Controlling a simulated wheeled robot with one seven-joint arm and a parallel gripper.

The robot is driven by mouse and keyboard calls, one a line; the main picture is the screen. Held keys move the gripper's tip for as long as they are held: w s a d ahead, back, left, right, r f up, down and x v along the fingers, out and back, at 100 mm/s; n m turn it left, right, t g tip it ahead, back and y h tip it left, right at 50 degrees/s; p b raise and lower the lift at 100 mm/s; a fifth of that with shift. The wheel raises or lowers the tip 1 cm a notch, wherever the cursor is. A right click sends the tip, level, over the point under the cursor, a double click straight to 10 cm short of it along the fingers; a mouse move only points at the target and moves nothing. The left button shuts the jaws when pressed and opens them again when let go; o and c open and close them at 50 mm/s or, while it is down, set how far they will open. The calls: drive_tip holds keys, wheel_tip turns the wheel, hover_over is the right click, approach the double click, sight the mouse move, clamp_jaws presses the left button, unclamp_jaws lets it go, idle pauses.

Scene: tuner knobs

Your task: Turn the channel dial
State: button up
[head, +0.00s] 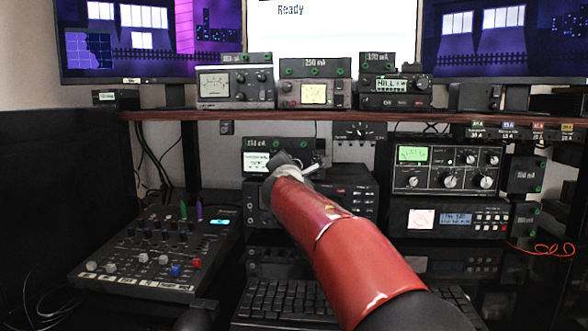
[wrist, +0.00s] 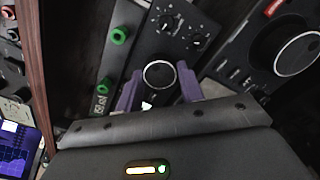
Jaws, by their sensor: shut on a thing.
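My gripper (wrist: 159,88) has its two purple fingers on either side of a round dark dial (wrist: 158,74) with a bright rim, and is shut on it. The dial sits on a dark panel, and a small white mark shows at its lower edge. I cannot read a label that says whether it is the channel dial. In the head view my red arm reaches to the small meter unit (head: 256,162) on the middle stack. There my gripper (head: 296,164) covers the right part of that unit, and the dial is hidden.
Two smaller knobs (wrist: 180,30) sit close to the gripped dial. A larger silver-rimmed knob (wrist: 297,54) is at the right, with green terminals (wrist: 119,36) at the left. A shelf (head: 340,115) runs above my gripper. A mixer (head: 155,250) stands at the left.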

drive_tip(key=shift+f+m+b, duration=0.15)
drive_tip(key=shift+m+b, duration=0.15)
drive_tip(key=shift+b, duration=0.05)
drive_tip(key=shift+m+b, duration=2.65)
drive_tip(key=shift+m, duration=0.85)
drive_tip(key=o, duration=1)
